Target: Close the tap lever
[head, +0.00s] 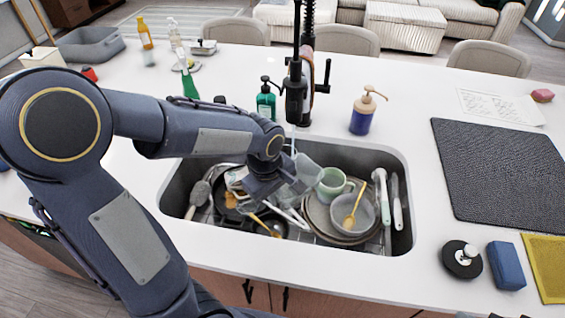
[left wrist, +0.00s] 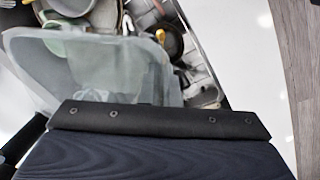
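The black tap (head: 295,88) with a coiled spring stands behind the sink. Its lever (head: 325,76) sticks out on the right side. A thin pale stream, seemingly water, shows below the spout. My left gripper (head: 266,188) reaches down over the left-middle of the sink, in front of and below the tap, well apart from the lever. A clear container (head: 308,172) is beside it; in the left wrist view the clear container (left wrist: 120,75) fills the space before the gripper (left wrist: 160,115). The fingertips are hidden, so I cannot tell whether it is gripped. My right gripper is out of view.
The sink (head: 402,165) holds stacked plates, a bowl (head: 352,215), a green mug (head: 333,184), pans and utensils. A green bottle (head: 266,102) and a blue pump bottle (head: 362,115) flank the tap. A dark mat (head: 500,170) lies right. The counter between pump bottle and mat is clear.

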